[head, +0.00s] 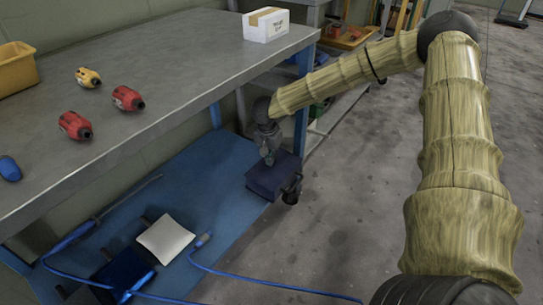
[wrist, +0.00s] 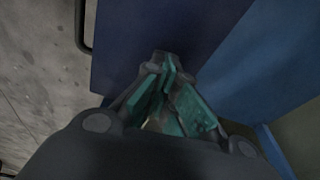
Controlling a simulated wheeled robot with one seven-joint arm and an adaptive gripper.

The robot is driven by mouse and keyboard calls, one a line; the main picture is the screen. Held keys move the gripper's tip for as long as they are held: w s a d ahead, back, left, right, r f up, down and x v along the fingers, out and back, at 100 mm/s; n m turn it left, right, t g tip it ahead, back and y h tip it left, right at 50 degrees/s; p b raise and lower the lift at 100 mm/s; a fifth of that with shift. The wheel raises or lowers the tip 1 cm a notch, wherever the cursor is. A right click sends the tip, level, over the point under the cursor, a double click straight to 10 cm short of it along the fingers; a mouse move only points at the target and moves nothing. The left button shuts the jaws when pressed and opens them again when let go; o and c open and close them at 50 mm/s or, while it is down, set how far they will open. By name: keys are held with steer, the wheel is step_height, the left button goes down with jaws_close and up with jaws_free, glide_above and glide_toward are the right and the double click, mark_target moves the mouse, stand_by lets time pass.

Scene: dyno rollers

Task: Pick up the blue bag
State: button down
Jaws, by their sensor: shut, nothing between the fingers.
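A dark blue, box-shaped thing (head: 273,177), which may be the blue bag, lies at the right end of the blue lower shelf. My gripper (head: 269,160) points down right over it; whether they touch is hard to tell. In the wrist view, my gripper (wrist: 167,68) is shut with nothing between its fingers, and a dark blue surface (wrist: 125,45) lies beneath the tips. Another dark blue item (head: 122,272) lies at the shelf's near left, and a small blue object (head: 10,168) lies on the bench top.
The grey bench top (head: 170,75) overhangs the blue lower shelf (head: 190,185), with a blue leg (head: 304,100) close to my arm. A white cushion-like item (head: 165,239) and a blue cable (head: 270,288) lie near the shelf's front. Grey floor (head: 340,210) is open at right.

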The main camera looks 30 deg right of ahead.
steer(key=shift+s+a+f+p, duration=0.1)
steer(key=shift+s+f+p, duration=0.25)
steer(key=shift+p, duration=0.1)
steer(key=shift+s+a+p, duration=0.15)
steer(key=shift+a+p, duration=0.15)
steer(key=shift+p, duration=0.3)
steer(key=shift+s+a+f, duration=0.1)
steer(key=shift+a+f, duration=0.05)
steer(key=shift+f, duration=0.05)
steer(key=r+p, duration=0.1)
steer(key=p, duration=0.2)
steer(key=shift+r, duration=0.25)
steer(key=shift+r, duration=0.1)
steer(key=shift+r+p, duration=0.3)
steer(key=shift+p, duration=0.95)
